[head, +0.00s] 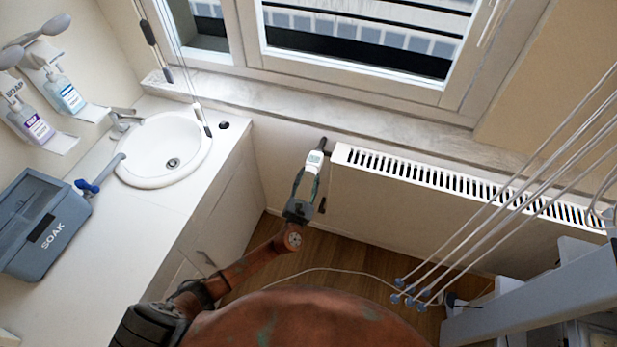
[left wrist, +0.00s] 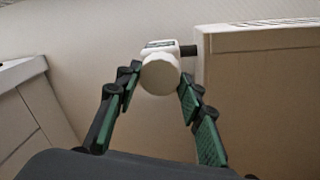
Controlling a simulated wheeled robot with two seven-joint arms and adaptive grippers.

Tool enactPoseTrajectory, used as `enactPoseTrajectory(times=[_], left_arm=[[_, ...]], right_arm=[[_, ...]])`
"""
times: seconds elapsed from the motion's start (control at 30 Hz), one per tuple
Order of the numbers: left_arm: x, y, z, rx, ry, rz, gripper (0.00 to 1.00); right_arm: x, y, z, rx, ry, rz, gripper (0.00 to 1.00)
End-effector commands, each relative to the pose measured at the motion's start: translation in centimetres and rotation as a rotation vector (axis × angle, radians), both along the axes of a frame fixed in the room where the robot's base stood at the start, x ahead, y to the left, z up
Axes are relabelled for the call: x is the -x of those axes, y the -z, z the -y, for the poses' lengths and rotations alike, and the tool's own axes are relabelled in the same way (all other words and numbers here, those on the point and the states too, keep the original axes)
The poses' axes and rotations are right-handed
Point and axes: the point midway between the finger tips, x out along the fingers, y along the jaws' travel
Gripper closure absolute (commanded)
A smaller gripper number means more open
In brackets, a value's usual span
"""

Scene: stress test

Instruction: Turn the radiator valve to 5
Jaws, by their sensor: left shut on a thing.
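The radiator valve (head: 314,161) is a white knob at the left end of the white radiator (head: 420,185), below the window sill. Its round end also shows in the left wrist view (left wrist: 160,75), with a dark stub joining it to the radiator at right. My left gripper (head: 305,183) reaches the valve from below, and its two green-padded fingers (left wrist: 158,82) stand on either side of the knob, shut on it. The numbers on the valve are too small to read. My right gripper is not in view.
A counter with a white sink (head: 163,150) and a grey SOAK box (head: 42,225) is at left. Soap bottles hang on the wall. Thin rods and a grey frame (head: 540,300) stand at right, in front of the radiator. A white cable lies on the wooden floor.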

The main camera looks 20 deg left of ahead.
Motion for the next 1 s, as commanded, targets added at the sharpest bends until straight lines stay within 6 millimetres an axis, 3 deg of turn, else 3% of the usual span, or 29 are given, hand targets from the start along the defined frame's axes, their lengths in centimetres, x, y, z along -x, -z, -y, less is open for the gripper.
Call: enactPoseTrajectory(times=[1.0], left_arm=[[0.0,0.0,-0.3,-0.898,0.000,0.028,0.89]], right_arm=[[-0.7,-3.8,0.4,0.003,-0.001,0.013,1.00]])
